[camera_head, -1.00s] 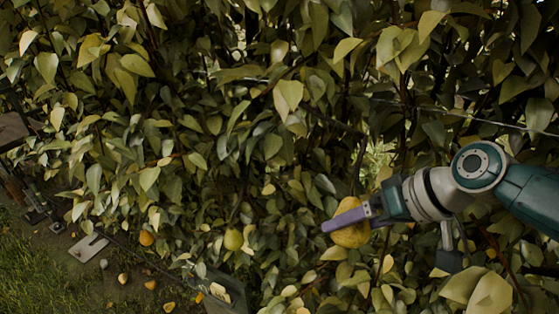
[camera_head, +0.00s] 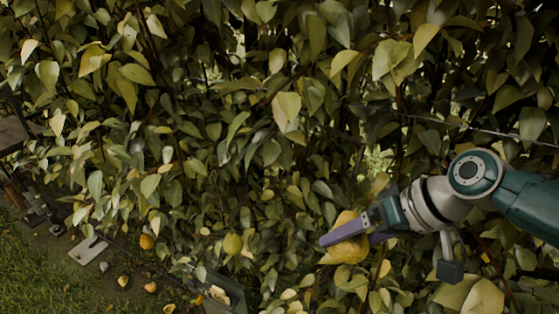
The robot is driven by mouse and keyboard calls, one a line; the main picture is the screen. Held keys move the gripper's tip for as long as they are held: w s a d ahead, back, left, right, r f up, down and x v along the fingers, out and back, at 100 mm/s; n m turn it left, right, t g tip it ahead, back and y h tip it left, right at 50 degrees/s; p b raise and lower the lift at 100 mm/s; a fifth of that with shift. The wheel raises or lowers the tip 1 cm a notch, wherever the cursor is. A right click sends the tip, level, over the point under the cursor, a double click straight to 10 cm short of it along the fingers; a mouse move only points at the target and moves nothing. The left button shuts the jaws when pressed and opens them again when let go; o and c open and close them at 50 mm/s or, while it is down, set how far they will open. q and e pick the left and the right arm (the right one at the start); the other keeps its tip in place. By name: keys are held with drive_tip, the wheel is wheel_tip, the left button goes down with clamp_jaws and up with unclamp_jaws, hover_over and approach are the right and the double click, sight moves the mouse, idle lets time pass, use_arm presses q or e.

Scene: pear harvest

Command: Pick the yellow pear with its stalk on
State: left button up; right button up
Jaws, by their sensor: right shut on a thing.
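A yellow pear (camera_head: 345,251) with a speckled skin is among the leaves at the lower right of the head view. My right gripper (camera_head: 348,235) reaches in from the right and is shut on this pear, with a purple finger across its near side. The pear looks tilted, its wide end toward the lower left. Its stalk is hidden or too small to make out. My left gripper is not in view.
A greener pear (camera_head: 232,244) hangs to the left among leaves. An orange-yellow fruit (camera_head: 146,242) shows farther left. Several small fruits lie on the ground at lower left, near a dark crate (camera_head: 222,296). Dense foliage and a thin wire surround my right arm.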

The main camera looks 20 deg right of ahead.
sight(352, 261)
drive_tip(key=shift+s+a+f+p, duration=0.1)
drive_tip(key=shift+s+a+p, duration=0.3)
drive_tip(key=shift+s, duration=0.2)
drive_tip(key=shift+s+a+f+p, duration=0.1)
drive_tip(key=shift+s+a+p, duration=0.25)
drive_tip(key=shift+s, duration=0.2)
drive_tip(key=shift+s+a+f, duration=0.15)
drive_tip(key=shift+s+a, duration=0.05)
drive_tip(key=shift+s, duration=0.1)
drive_tip(key=shift+s+a+t+p, duration=0.25)
drive_tip(key=shift+s+t+p, duration=0.05)
drive_tip(key=shift+s+p, duration=0.1)
drive_tip(key=shift+s+a+f+n+t+h, duration=0.1)
drive_tip(key=shift+s+a+n+t+h, duration=0.25)
drive_tip(key=shift+s+t, duration=0.25)
drive_tip(key=shift+s+a+n+t+h, duration=0.25)
drive_tip(key=shift+s+a+t+h, duration=0.15)
drive_tip(key=shift+s+t, duration=0.15)
drive_tip(key=s+a+t+b, duration=0.1)
drive_tip(key=s+a+n+t+h+b, duration=0.1)
drive_tip(key=s+t+b, duration=0.1)
drive_tip(key=s+n+t+h+b, duration=0.1)
drive_tip(key=t+b, duration=0.1)
drive_tip(key=shift+s+a, duration=0.2)
drive_tip(key=shift+a, duration=0.2)
